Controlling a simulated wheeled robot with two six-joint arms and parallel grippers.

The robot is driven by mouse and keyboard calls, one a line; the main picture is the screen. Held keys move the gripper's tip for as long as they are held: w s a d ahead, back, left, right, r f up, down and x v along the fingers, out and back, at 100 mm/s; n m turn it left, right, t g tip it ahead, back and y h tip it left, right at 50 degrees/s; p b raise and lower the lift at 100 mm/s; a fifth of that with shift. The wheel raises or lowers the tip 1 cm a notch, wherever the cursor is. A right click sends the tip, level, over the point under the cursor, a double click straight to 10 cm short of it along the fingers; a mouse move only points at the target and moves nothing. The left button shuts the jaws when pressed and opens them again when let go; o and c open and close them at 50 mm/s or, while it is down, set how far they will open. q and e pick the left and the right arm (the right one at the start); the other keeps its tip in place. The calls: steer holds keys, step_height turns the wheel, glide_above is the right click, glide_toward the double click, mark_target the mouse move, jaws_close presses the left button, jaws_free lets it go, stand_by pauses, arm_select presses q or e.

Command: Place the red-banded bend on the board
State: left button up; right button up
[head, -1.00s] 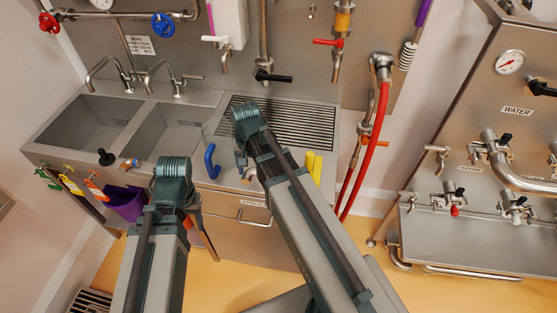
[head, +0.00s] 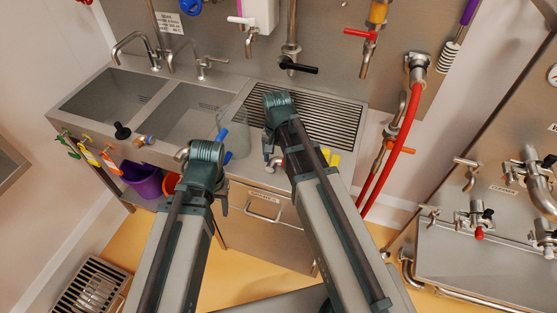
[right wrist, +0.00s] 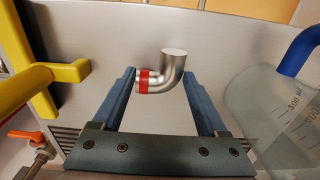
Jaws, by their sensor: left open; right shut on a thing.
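The red-banded bend (right wrist: 168,72) is a short silver elbow with a red band at one end. It sits between the fingertips of my right gripper (right wrist: 160,76), which is shut on it. In the head view my right gripper (head: 267,145) hangs near the front edge of the ribbed drainboard (head: 340,135), with the silver bend (head: 277,163) just below it; its band cannot be made out there. My left gripper (head: 222,203) is open, mostly hidden behind its own wrist, in front of the sink unit. I cannot tell whether the drainboard is the board.
A clear jug (head: 236,128) with a blue handle stands left of my right gripper. A yellow-handled item (head: 331,157) is to its right. Two sinks (head: 185,115) lie left. A silver curved piece (head: 181,155) is beside my left wrist. A red hose (head: 400,135) hangs at right.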

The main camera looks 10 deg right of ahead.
mark_target(277, 161)
steer(key=o, duration=1.1)
steer(key=shift+f, duration=0.15)
steer(key=shift+c, duration=0.2)
steer(key=o, duration=0.4)
steer(key=shift+c, duration=0.2)
step_height(277, 161, up, 13)
steer(key=p, duration=1.2)
steer(key=s+a+n+h, duration=0.1)
steer(key=s+a+n, duration=0.8)
steer(key=s, duration=0.4)
steer(key=shift+f+n, duration=0.2)
steer(key=shift+n, duration=0.6)
steer(key=shift+s+a, duration=0.1)
